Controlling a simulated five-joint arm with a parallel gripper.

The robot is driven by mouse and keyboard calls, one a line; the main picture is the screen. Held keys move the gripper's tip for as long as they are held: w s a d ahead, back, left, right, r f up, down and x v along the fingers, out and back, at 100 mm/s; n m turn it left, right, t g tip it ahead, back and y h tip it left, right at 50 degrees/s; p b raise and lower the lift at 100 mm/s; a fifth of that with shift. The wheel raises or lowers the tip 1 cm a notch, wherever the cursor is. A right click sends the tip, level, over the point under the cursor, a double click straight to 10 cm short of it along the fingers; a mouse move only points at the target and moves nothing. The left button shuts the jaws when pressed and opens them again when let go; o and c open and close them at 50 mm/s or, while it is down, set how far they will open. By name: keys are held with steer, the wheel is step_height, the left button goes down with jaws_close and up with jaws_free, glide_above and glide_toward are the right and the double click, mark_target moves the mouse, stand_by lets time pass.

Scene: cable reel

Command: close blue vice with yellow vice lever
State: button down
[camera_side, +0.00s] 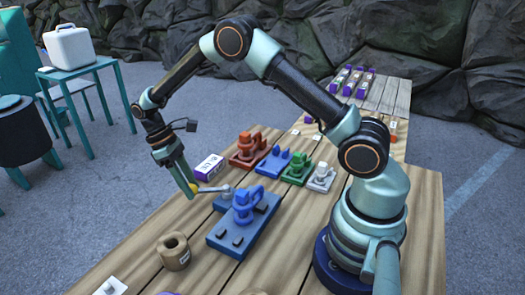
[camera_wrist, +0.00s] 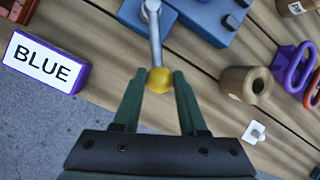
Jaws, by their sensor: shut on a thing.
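The blue vice (camera_side: 243,218) stands on the wooden table near its front left part; a corner of it shows at the top of the wrist view (camera_wrist: 207,16). A grey lever (camera_wrist: 154,38) runs out from the vice and ends in a yellow ball knob (camera_wrist: 159,84). My gripper (camera_wrist: 158,80) is shut on the yellow knob, with one finger on each side of it. In the side view my gripper (camera_side: 192,187) reaches down to the knob at the left of the vice. The fingers partly hide the knob there.
A purple-edged box labelled BLUE (camera_wrist: 45,62) lies left of the lever. A brown hollow cylinder (camera_side: 174,251) stands in front of the vice. Red (camera_side: 248,149), green (camera_side: 297,170) and other small fixtures stand behind it. The table's left edge is close to my gripper.

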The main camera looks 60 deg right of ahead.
steer(key=shift+w+d+m, duration=0.3)
steer(key=shift+d+m, duration=0.3)
steer(key=shift+m, duration=0.1)
steer(key=shift+c, duration=2.3)
jaws_free()
steer(key=shift+r, duration=0.1)
steer(key=v, duration=1.2)
steer(key=shift+o, duration=0.4)
